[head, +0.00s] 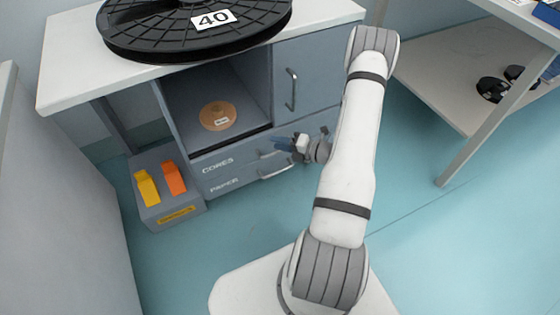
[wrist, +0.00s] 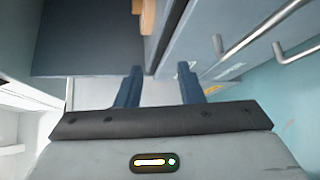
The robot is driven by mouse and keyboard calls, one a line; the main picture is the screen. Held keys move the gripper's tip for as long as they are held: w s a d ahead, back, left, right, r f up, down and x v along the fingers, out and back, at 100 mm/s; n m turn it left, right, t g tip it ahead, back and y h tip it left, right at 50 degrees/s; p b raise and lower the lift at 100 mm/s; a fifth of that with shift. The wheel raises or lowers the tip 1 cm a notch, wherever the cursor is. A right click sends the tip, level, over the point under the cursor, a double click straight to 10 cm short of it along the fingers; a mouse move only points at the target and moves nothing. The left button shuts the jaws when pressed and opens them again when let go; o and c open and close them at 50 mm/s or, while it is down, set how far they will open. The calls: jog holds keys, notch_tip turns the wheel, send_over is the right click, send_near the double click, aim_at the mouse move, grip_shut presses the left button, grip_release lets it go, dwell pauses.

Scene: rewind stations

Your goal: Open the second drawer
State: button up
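Two drawer fronts sit low in the grey cabinet. The upper one is marked CORES (head: 218,165) and the lower, second one is marked PAPER (head: 224,184). Both look shut. The CORES bar handle (head: 276,153) and the PAPER bar handle (head: 273,173) are at their right; two bar handles also show at the right of the wrist view, one nearer the middle (wrist: 262,34) and one at the edge (wrist: 298,53). My gripper (head: 283,144) is just above the CORES handle in the head view. Its blue fingers (wrist: 160,84) are apart with nothing held between them.
An open shelf (head: 185,128) above the drawers holds a round brown core (head: 218,116). A hinged door with a handle (head: 292,90) is beside it. A black reel marked 40 (head: 150,35) lies on the worktop (head: 65,70). A grey bin (head: 180,208) stands left. The floor in front is clear.

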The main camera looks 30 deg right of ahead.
aim_at(279, 152)
jog(key=s+d+f+m+t+h+b, duration=0.1)
jog(key=d+f+m+h, duration=0.15)
jog(key=f, duration=0.25)
jog(key=d+f+m+t+h+b, duration=0.1)
jog(key=d+f+m, duration=0.1)
jog(key=f+m, duration=0.25)
jog(key=shift+n, duration=0.4)
jog(key=b+x, duration=0.1)
jog(key=x, duration=0.1)
jog(key=b+x, duration=0.1)
jog(key=x, duration=0.2)
jog(key=b+x, duration=0.1)
jog(key=x, duration=0.1)
jog(key=shift+w+f, duration=0.15)
jog(key=shift+f, duration=0.2)
jog(key=shift+c, duration=0.3)
grip_shut()
